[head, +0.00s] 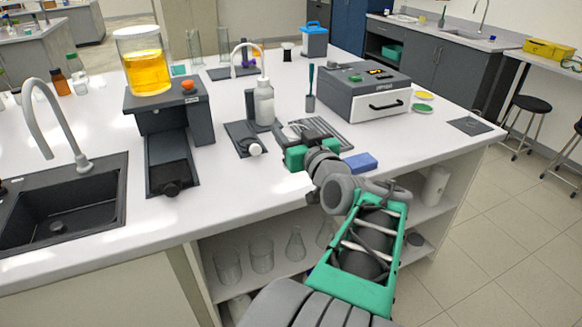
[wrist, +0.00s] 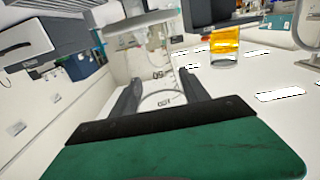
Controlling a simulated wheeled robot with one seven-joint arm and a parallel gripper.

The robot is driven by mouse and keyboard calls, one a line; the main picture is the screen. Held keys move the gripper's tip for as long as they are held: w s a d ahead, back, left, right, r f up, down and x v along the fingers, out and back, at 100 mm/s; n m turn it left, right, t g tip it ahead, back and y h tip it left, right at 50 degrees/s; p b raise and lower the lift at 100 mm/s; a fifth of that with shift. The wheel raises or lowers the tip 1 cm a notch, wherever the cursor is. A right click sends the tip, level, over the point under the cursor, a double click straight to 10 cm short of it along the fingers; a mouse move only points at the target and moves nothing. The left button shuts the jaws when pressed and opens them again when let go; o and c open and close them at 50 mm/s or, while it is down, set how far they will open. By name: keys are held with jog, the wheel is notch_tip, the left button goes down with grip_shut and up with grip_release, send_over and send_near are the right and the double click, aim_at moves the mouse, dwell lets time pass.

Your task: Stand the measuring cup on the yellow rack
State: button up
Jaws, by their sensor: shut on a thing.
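My gripper (wrist: 160,88) is shut on a clear measuring cup (wrist: 150,60) with dark printed marks, seen between the fingers in the wrist view. In the head view my gripper (head: 297,155) is over the near edge of the white bench, and the cup is too small and see-through there to make out well. A yellow box-like thing (head: 548,49) stands on the far right counter in the head view. It may be the yellow rack, but I cannot tell. No yellow rack shows on the near bench.
A glass of orange liquid (head: 147,72) stands on a dark device at left. A white bottle (head: 263,103), a grooved grey plate (head: 325,134), a blue block (head: 360,163) and a grey machine (head: 365,91) are near my gripper. Floor on the right is open, with stools (head: 530,104) beyond.

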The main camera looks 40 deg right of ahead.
jog(key=w+d+f, duration=0.3)
jog(key=f, duration=0.1)
jog(key=w+d+f+p, duration=0.1)
jog(key=w+d+f, duration=0.1)
jog(key=d+f, duration=0.2)
jog(key=w+d+f, duration=0.3)
jog(key=f, duration=0.1)
jog(key=shift+w+d+f+p, duration=0.3)
jog(key=shift+d+f+p, duration=0.05)
jog(key=shift+f, duration=0.1)
jog(key=shift+f+b, duration=0.15)
jog(key=shift+b, duration=0.15)
jog(key=o, duration=1.4)
jog(key=shift+c, duration=0.2)
